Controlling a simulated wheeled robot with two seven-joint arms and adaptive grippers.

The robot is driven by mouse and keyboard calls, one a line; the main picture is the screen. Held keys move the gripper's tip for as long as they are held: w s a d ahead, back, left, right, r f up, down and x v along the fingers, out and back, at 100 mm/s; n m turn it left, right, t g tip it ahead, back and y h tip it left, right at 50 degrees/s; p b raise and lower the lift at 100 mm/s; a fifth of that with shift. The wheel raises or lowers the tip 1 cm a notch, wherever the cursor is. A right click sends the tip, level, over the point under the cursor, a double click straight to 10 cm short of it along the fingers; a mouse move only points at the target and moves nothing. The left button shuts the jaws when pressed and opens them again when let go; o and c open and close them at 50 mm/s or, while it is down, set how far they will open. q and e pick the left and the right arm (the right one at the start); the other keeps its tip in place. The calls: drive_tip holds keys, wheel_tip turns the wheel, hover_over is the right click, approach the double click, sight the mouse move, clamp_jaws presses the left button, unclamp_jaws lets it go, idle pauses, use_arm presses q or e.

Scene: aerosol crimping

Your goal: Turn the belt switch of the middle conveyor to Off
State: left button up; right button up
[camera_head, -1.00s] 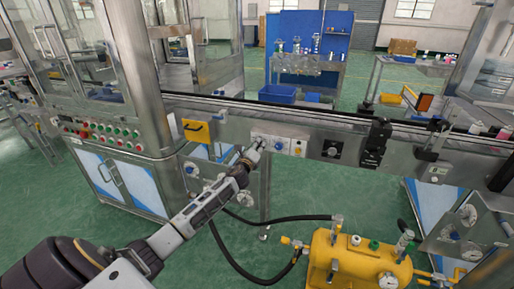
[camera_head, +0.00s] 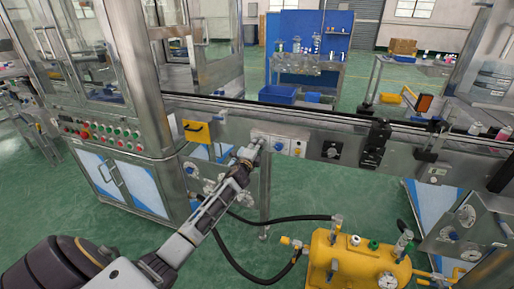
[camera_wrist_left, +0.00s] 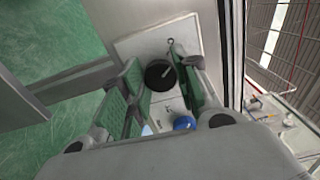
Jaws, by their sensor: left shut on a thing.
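The belt switch is a round black knob (camera_wrist_left: 160,75) with a light pointer mark, on a pale control plate on the side of the middle conveyor (camera_head: 225,132). In the head view my left gripper (camera_head: 251,147) is at the left end of that plate (camera_head: 266,135) and hides the knob. In the left wrist view my left gripper (camera_wrist_left: 162,84) has its green-padded fingers on both sides of the knob, shut on it. A blue knob (camera_head: 279,146) is beside it on the plate and also shows in the wrist view (camera_wrist_left: 184,123). My right gripper is out of view.
A small panel with a yellow button (camera_head: 298,152) and another black knob (camera_head: 332,149) are to the right. A yellow tank (camera_head: 350,262) with black hoses stands below, at right.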

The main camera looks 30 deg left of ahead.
use_arm(q)
drive_tip(key=n, duration=0.2)
drive_tip(key=shift+f+n, duration=0.15)
drive_tip(key=shift+n, duration=0.25)
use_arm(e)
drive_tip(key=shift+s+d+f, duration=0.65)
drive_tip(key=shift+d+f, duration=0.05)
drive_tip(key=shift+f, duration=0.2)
use_arm(q)
drive_tip(key=o, duration=1)
drive_tip(key=shift+v, duration=5.95)
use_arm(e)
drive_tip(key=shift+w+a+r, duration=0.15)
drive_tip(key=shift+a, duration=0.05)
